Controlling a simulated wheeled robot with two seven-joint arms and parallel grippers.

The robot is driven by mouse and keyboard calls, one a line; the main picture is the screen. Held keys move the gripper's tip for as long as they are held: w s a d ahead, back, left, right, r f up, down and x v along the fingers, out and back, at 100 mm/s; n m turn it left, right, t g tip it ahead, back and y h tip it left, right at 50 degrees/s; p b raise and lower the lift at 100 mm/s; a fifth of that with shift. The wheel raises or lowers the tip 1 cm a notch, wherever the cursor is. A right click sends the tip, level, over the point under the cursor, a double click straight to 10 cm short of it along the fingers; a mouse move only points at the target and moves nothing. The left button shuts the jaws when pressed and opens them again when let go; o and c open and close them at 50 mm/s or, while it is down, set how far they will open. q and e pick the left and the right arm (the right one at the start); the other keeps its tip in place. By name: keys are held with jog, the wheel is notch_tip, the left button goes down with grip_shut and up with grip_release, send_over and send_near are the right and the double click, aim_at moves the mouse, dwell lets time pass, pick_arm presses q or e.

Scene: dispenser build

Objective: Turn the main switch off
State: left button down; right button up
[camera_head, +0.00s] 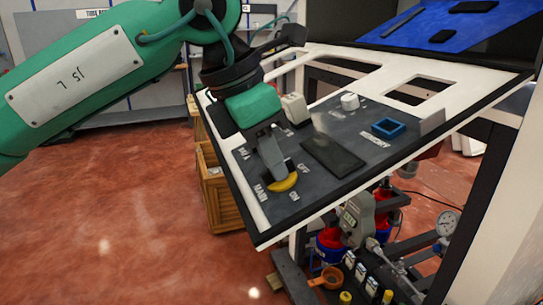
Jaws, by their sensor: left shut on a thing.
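The main switch has a yellow handle (284,183) on the dark control panel (340,130), near its front left edge. The labels MAIN, OFF and ON are printed around it. My left gripper (277,176) comes down from above. Its grey fingers are shut on the yellow handle and cover part of it. The switch base is partly hidden under the fingers, and I cannot tell the exact setting of the switch. My right gripper is out of view.
The panel also carries a white knob (349,102), a blue square frame (388,128) and a black rectangular plate (333,155). A wooden crate (223,205) stands left below the panel. A pressure gauge (447,223) and other parts sit underneath. The red floor at left is clear.

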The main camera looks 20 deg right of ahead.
pick_arm(q)
jog(key=c, duration=1.5)
grip_release()
